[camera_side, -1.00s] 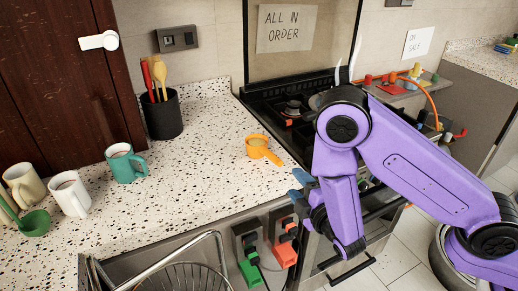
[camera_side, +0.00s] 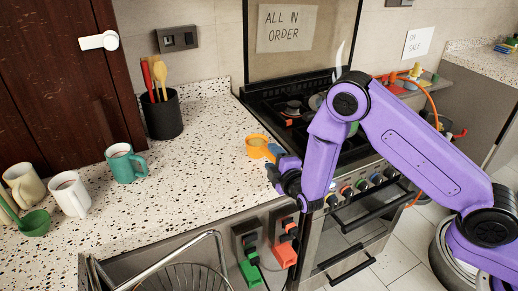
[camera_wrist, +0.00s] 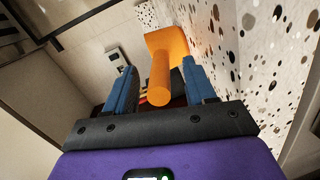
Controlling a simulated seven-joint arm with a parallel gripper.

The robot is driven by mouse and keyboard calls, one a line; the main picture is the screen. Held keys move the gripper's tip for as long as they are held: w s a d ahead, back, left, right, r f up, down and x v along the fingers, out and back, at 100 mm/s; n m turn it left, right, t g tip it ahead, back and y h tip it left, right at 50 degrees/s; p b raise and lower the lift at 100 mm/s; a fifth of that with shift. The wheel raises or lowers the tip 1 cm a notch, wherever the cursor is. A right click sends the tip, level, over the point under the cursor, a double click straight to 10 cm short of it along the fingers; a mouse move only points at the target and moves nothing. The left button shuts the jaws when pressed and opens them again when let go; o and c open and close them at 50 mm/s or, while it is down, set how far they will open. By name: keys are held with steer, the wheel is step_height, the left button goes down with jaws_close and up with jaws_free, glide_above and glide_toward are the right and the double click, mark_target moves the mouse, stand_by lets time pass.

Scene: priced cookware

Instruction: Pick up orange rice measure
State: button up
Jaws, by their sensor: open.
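The orange rice measure (camera_side: 256,144) sits on the speckled countertop near the stove, with its handle toward my gripper. In the wrist view the orange rice measure (camera_wrist: 166,62) shows its round handle end between the two blue fingers and its cup farther off. My gripper (camera_side: 272,164) is at the counter edge, right by the handle. In the wrist view my gripper (camera_wrist: 158,85) is open, with a finger on each side of the handle. The fingers look apart from the handle. In the side view the gripper hides part of the handle.
A teal mug (camera_side: 125,165) and white mug (camera_side: 70,194) stand to the left, beside a green ladle (camera_side: 35,223). A black utensil pot (camera_side: 162,115) is at the back. The stove (camera_side: 300,112) is right of the measure. A wire basket (camera_side: 180,275) is below the counter edge.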

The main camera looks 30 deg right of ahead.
steer(key=shift+w+d+f, duration=0.1)
steer(key=shift+w+f, duration=0.05)
steer(key=shift+w, duration=0.6)
jaws_close()
steer(key=shift+r, duration=5.05)
